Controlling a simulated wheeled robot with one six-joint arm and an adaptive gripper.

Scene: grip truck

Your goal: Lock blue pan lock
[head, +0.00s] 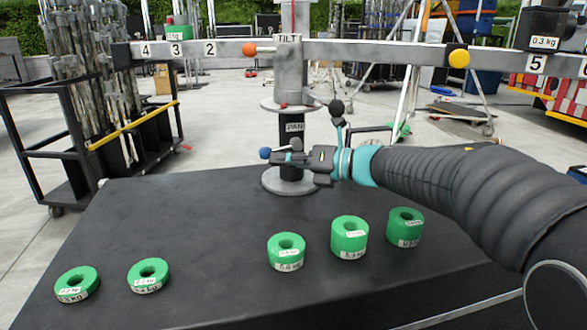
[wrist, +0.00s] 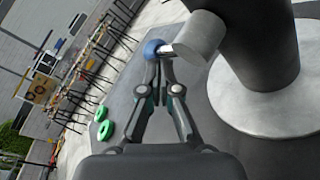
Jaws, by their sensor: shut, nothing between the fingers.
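The blue pan lock knob (head: 265,153) sticks out to the left of the black PAN column (head: 294,130) in the head view. In the wrist view the blue knob (wrist: 153,49) sits on a short metal stem from a grey cylinder (wrist: 200,38). My gripper (head: 277,157) is at the column, its fingers pointing left towards the knob. In the wrist view my gripper's fingertips (wrist: 157,58) are together right at the knob, with nothing held between them. I cannot tell if they touch the knob. The column stands on a round grey base (head: 290,182), partly hidden by my gripper.
Several green weights (head: 286,252) stand on the black table top (head: 200,225) in front of the column. A horizontal beam (head: 370,52) with an orange knob (head: 249,50) and a yellow knob (head: 459,58) crosses above. A black stand cart (head: 75,130) is at the left.

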